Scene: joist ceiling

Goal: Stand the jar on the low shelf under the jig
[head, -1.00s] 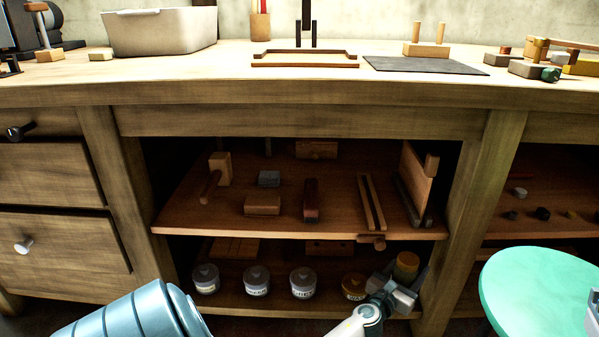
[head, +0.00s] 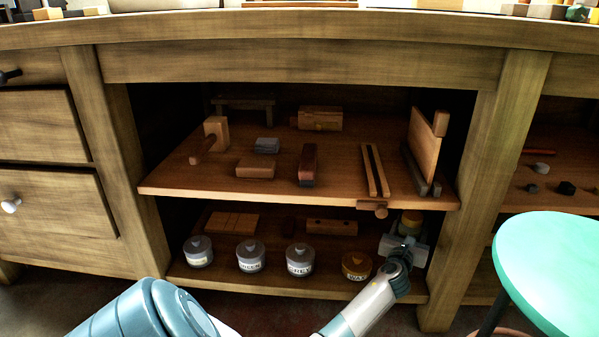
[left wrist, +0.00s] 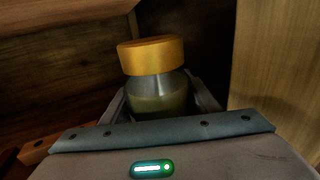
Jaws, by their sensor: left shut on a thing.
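The jar has a yellow-orange lid and clear glass with olive-green contents in the left wrist view (left wrist: 155,80). In the head view the jar (head: 410,222) is at the right end of the low shelf (head: 300,284), behind a tin marked WAX. My left gripper (head: 403,243) is shut around the jar's body, below the lid. The jar's base is hidden, so I cannot tell whether it touches the shelf. Above, on the upper shelf, are a two-rail wooden piece (head: 375,172) and an upright board fixture (head: 425,148); I cannot tell which is the jig.
Several lidded tins line the low shelf's front, including the WAX tin (head: 356,266) just left of my gripper. The upper shelf (head: 215,182) lies close above. A cabinet post (head: 488,180) bounds the right side. A green stool (head: 550,262) stands at right.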

